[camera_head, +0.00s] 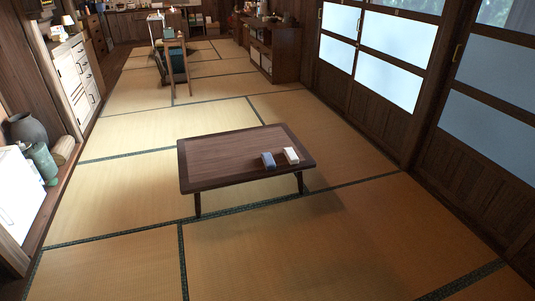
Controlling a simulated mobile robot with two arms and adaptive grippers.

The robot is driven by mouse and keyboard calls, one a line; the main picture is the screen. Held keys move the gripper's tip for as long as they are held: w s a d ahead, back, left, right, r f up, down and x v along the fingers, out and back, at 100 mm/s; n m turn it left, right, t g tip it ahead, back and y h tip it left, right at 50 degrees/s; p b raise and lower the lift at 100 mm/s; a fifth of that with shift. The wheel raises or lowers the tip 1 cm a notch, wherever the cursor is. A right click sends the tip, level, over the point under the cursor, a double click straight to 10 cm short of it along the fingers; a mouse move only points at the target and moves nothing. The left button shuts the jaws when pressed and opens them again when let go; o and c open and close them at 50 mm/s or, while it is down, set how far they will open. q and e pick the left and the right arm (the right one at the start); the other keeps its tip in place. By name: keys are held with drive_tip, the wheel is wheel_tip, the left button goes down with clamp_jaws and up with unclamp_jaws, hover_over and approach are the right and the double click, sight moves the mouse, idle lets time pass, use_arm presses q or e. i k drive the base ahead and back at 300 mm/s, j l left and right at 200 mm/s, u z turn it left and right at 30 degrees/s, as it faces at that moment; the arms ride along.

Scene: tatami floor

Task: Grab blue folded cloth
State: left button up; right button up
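A blue folded cloth (268,160) lies on the low wooden table (220,160), right of the middle of its top. A white item (291,155), perhaps another folded cloth, lies just to its right with a small gap between them. Neither of my grippers shows in the head view.
Open tatami floor (260,250) surrounds the low table. Sliding doors (395,55) line the right side. A white cabinet (75,75), a dark vase (28,130) and a green vessel (43,162) stand at the left. A wooden stand (174,65) and a dark shelf (272,50) are farther back.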

sight(269, 162)
drive_tip(key=i+j, duration=0.15)
drive_tip(key=i, duration=0.5)
drive_tip(key=i+j, duration=0.15)
drive_tip(key=i, duration=0.5)
drive_tip(key=i+j, duration=0.1)
drive_tip(key=i, duration=0.55)
